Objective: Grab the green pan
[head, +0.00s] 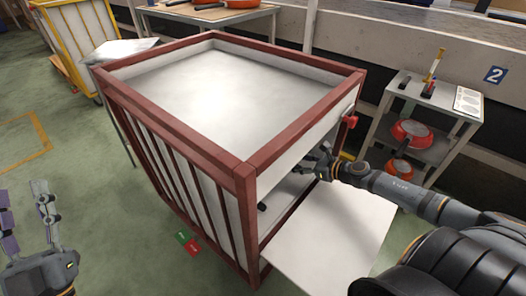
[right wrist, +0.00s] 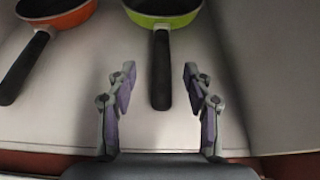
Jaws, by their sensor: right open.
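The green pan (right wrist: 163,17) lies on a white surface at the top of the right wrist view, cut off by the frame edge. Its black handle (right wrist: 161,72) points toward my right gripper (right wrist: 157,85). The gripper is open, with its fingers on either side of the handle's end and apart from it. In the head view my right gripper (head: 318,160) reaches into the open side of the red-framed cart (head: 173,143), and the green pan is hidden there. My left gripper (head: 22,205) is open and empty at the lower left, over the floor.
An orange pan (right wrist: 56,12) lies left of the green one, its black handle (right wrist: 24,68) angled down-left. The cart's white flap (head: 335,232) is folded out. A grey shelf (head: 438,150) with red pans (head: 411,132) stands at the right. A yellow cart (head: 77,38) stands at the back left.

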